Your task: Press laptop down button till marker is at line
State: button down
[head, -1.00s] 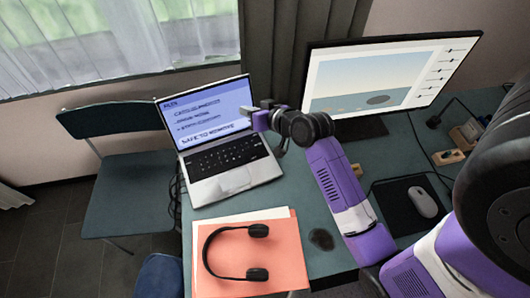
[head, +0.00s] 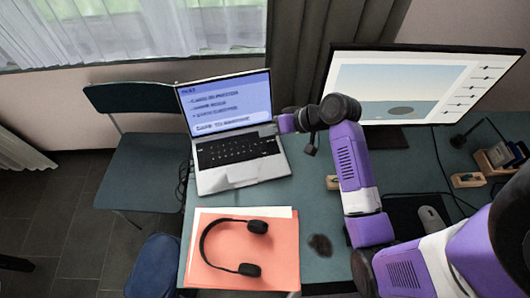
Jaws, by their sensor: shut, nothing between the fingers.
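The laptop (head: 230,185) stands open on the desk. Its screen (head: 222,88) shows a blue page with a heading, several short text lines and a paler bar low down. The text is too blurred to read, and I cannot make out a marker. The keyboard (head: 238,149) is black and uncovered; its single keys, including the down button, are too small to tell apart. My gripper (head: 281,122) is shut and empty at the right edge of the laptop, near the screen's lower right corner. Its fingertips are small and partly hidden, and I cannot tell whether they touch the laptop.
A monitor (head: 452,80) stands behind my arm at the right. Black headphones (head: 204,243) lie on an orange folder (head: 284,257) in front of the laptop. A mouse (head: 431,217) and wooden blocks (head: 467,180) are at the right. A chair (head: 146,172) stands left of the desk.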

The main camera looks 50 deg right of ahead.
jog(key=b, duration=0.7)
send_over(268, 154)
notch_tip(268, 154, down, 7)
jog(key=shift+a+f, duration=0.1)
jog(key=shift+f, duration=0.1)
jog(key=shift+f+b, duration=0.45)
jog(key=shift+f, duration=0.25)
jog(key=shift+f, duration=0.15)
dwell(0.9)
jog(key=shift+f, duration=0.3)
jog(key=shift+f, duration=0.25)
dwell(0.8)
jog(key=shift+r, duration=0.1)
jog(key=shift+r+p, duration=0.65)
jog(key=shift+p, duration=0.1)
